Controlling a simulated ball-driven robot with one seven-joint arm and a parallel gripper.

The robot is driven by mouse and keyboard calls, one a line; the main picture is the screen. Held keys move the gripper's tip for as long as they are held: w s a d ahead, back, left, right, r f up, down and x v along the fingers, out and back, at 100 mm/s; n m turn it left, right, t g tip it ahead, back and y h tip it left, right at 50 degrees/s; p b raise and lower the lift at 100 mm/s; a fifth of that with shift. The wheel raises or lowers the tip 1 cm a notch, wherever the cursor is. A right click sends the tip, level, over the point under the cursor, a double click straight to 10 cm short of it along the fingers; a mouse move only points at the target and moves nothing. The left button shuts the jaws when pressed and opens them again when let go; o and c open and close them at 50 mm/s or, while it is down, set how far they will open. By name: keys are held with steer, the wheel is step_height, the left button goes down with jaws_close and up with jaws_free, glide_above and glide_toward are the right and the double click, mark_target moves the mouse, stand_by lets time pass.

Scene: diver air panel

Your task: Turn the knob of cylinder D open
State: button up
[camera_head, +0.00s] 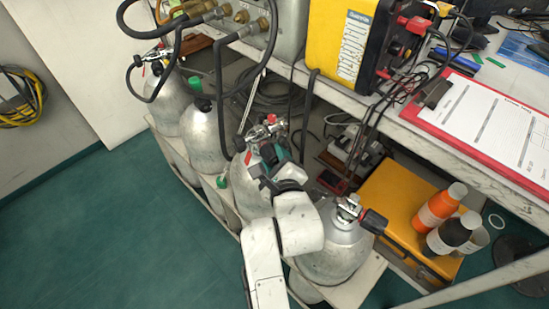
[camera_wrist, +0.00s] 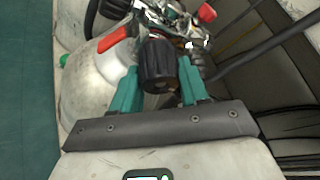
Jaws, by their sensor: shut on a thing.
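Several grey cylinders stand in a row on a low rack. My gripper (camera_head: 279,158) is at the valve of the third cylinder (camera_head: 250,190) from the left, and my wrist covers part of it. In the wrist view, a black ribbed knob (camera_wrist: 157,64) sits between the two teal fingers of my gripper (camera_wrist: 160,80), which are shut on it. Behind it are the metal valve (camera_wrist: 180,25) and a red part (camera_wrist: 207,13). In the head view the knob is mostly hidden by the gripper. I cannot read a letter D on any cylinder.
The right cylinder (camera_head: 335,245) has its own black knob (camera_head: 373,222), close to my wrist. Black hoses (camera_head: 220,85) hang over the left cylinders. The bench edge (camera_head: 400,125) overhangs behind. Green floor (camera_head: 110,230) is clear.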

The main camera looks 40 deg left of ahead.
steer(key=shift+c, duration=1.3)
steer(key=shift+f, duration=0.1)
